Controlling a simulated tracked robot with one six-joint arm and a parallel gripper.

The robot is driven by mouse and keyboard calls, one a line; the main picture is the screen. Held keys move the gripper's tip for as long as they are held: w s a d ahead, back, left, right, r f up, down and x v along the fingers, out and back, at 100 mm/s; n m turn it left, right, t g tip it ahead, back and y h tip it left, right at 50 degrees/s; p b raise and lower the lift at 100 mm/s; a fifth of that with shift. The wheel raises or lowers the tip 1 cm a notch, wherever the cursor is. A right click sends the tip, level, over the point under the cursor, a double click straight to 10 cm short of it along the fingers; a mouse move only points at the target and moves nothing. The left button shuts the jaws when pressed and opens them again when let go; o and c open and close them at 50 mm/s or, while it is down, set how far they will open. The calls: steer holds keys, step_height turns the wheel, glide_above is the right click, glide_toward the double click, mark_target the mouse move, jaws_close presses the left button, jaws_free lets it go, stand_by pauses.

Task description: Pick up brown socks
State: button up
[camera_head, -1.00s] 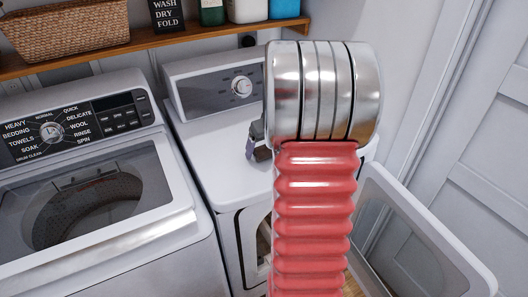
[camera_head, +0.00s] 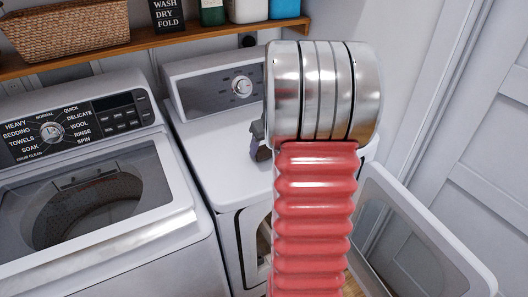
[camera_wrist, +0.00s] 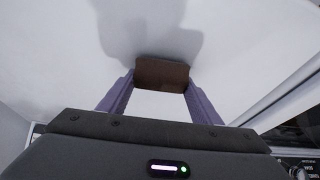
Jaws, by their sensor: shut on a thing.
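The brown socks (camera_wrist: 162,74) show in the wrist view as a small brown block between the tips of my gripper's two purple-grey fingers. My gripper (camera_wrist: 160,84) is shut on them, with the fingers held apart by their width. A soft shadow lies on the white surface beyond the socks. In the head view my arm hides most of my gripper. Only a dark part of the gripper (camera_head: 258,148) shows at the arm's left edge, over the white dryer top (camera_head: 225,150). The socks are hidden in that view.
The dryer's front door (camera_head: 425,240) hangs open at the lower right. A wooden shelf (camera_head: 150,48) above holds a wicker basket (camera_head: 65,30), a sign and bottles. A white panelled door is at the right.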

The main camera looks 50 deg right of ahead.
steer(key=shift+c, duration=1.1)
steer(key=shift+r, duration=0.1)
step_height(320, 180, up, 10)
steer(key=shift+f, duration=0.1)
